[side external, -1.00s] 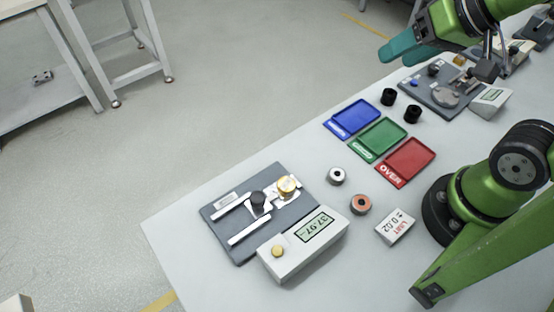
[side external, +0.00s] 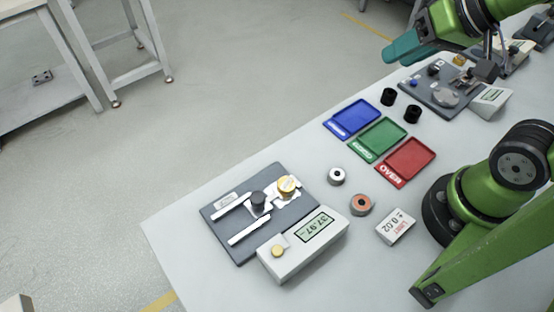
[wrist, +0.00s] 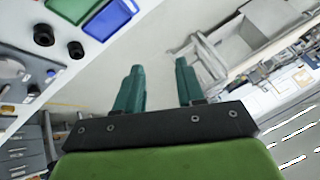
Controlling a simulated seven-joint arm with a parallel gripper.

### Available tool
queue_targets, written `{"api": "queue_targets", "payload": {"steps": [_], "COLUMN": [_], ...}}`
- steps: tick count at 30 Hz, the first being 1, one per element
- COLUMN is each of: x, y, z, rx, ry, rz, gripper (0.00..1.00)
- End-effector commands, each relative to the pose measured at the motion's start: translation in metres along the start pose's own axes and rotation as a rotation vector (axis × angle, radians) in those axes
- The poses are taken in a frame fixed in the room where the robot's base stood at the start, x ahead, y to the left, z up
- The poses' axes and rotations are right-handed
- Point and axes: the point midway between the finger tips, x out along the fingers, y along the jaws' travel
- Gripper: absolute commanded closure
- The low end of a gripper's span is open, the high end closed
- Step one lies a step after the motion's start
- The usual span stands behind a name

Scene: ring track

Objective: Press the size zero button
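A grey display box (side external: 305,252) reading 37.97 stands at the near edge of the dark gauge plate (side external: 222,217). A round gold button (side external: 278,250) is on its top left. A small blue button (side external: 414,83) sits on the far fixture (side external: 425,97); it also shows in the wrist view (wrist: 51,73). No readable label tells which button is size zero. My gripper (side external: 385,52) is high at the top right, far from the near display box. In the wrist view its teal fingers (wrist: 158,68) stand apart with nothing between them.
Blue (side external: 352,119), green (side external: 378,139) and red (side external: 405,162) trays lie mid-table. Two black rings (side external: 388,97), a silver ring (side external: 336,176), an orange-faced ring (side external: 361,204) and a limit sign (side external: 396,227) stand around them. The table's left edge borders open floor.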

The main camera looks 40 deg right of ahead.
Motion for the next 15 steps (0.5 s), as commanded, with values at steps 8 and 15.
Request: {"api": "queue_targets", "payload": {"steps": [8,15], "x": [0.0000,0.0000], "y": [0.0000,0.0000], "z": [0.0000,0.0000], "rx": [0.000,0.000], "ry": [0.000,0.000], "rz": [0.000,0.000], "gripper": [1.00,1.00]}}
